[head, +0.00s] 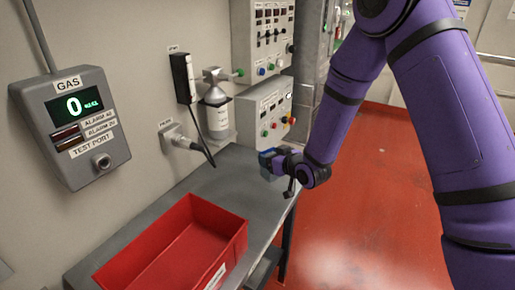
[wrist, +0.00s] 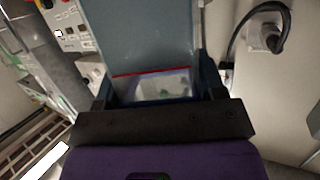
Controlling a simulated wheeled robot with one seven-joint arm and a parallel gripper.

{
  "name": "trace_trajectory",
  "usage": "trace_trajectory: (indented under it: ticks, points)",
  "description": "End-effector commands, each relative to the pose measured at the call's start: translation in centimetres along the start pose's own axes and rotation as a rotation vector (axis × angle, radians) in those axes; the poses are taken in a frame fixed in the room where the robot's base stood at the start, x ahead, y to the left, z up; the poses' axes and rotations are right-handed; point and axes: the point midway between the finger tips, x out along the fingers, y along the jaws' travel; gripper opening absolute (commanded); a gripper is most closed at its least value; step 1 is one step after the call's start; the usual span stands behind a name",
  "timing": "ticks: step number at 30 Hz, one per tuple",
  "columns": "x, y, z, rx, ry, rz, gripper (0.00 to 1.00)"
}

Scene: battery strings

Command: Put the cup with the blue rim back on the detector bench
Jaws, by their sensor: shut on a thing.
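The cup with the blue rim (head: 267,155) is between the fingers of my gripper (head: 273,160), at the far right edge of the grey bench (head: 228,178) in the head view. My gripper is shut on it and hides much of its body. In the wrist view the cup (wrist: 152,86) shows between the dark fingers of my gripper (wrist: 157,90), with a pale inside and a thin red line along its far side. I cannot tell whether its base touches the bench top.
A red bin (head: 187,244) stands on the near part of the bench. A gas detector box (head: 72,128) hangs on the left wall. A cylinder (head: 217,112), a cabled plug (head: 180,138) and a button panel (head: 266,116) are behind the bench. Red floor (head: 368,180) lies to the right.

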Motion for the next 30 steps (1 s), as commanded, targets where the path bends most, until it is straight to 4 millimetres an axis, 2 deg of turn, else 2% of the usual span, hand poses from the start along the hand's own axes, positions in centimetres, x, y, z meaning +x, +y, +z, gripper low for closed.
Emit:
trace_trajectory:
  ticks: [3,8,22,30]
  points:
    - [0.3,-1.1,-0.9,-0.015,-0.002,-0.026,0.37]
    - [0.6,-1.4,-0.7,-0.02,-0.004,-0.035,0.37]
    - [1.8,-1.3,3.5,-0.019,-0.004,-0.034,0.37]
    - [2.3,-1.3,5.1,-0.02,-0.003,-0.034,0.37]
